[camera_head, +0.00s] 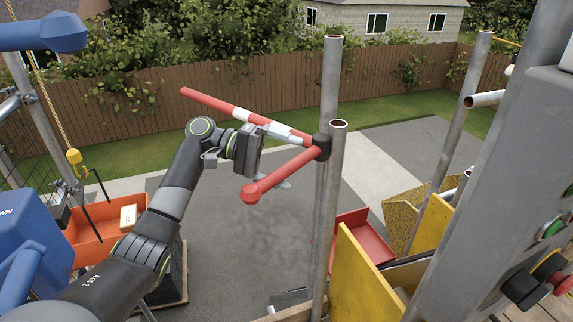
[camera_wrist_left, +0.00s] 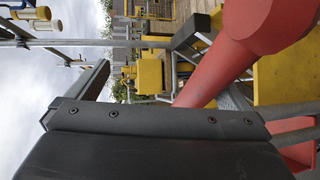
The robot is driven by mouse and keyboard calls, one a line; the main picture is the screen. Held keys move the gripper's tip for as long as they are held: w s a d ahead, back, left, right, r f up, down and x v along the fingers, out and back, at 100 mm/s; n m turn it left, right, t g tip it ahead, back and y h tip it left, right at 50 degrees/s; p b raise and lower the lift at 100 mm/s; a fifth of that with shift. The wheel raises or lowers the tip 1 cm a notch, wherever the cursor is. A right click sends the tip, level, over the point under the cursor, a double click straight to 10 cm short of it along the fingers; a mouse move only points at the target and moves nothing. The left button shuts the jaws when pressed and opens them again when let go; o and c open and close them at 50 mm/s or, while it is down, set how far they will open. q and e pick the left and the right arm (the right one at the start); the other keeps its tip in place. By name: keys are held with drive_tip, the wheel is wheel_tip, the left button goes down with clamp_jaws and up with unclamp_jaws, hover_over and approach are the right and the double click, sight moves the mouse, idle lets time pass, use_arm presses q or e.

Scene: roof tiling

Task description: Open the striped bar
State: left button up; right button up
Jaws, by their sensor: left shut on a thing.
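The striped bar (camera_head: 215,104) is red and white, with one long arm slanting up to the left. A second red arm with a rounded end (camera_head: 252,194) slants down to the left. Both meet at a dark joint on an upright grey pole. My left gripper (camera_head: 275,157) is at the bar, left of the pole, and is shut on it. The exact contact is partly hidden by the gripper. In the left wrist view, a red rod with a thick end (camera_wrist_left: 268,30) fills the upper right, close to the dark gripper body. My right gripper is not in view.
Upright grey poles (camera_head: 331,90) stand beside the bar. Yellow boards (camera_head: 360,270) and a red tray (camera_head: 362,238) are below right. An orange tray (camera_head: 92,243) is at left under a hanging rope and hook (camera_head: 74,157). Grey paving (camera_head: 240,240) below the bar is clear.

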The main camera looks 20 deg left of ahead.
use_arm(q)
drive_tip(key=shift+r, duration=0.6)
drive_tip(key=shift+s+r, duration=0.15)
drive_tip(key=shift+s, duration=0.05)
drive_tip(key=shift+a, duration=0.3)
drive_tip(key=shift+v, duration=2.1)
drive_tip(key=shift+s+a, duration=0.15)
drive_tip(key=shift+a, duration=0.15)
drive_tip(key=c, duration=0.7)
drive_tip(key=shift+w+b+v, duration=0.2)
drive_tip(key=shift+v, duration=1.95)
drive_tip(key=shift+w+b+v, duration=0.15)
drive_tip(key=shift+b+v, duration=0.1)
drive_tip(key=shift+v, duration=1.95)
drive_tip(key=shift+w+b+v, duration=0.2)
drive_tip(key=shift+v, duration=1.95)
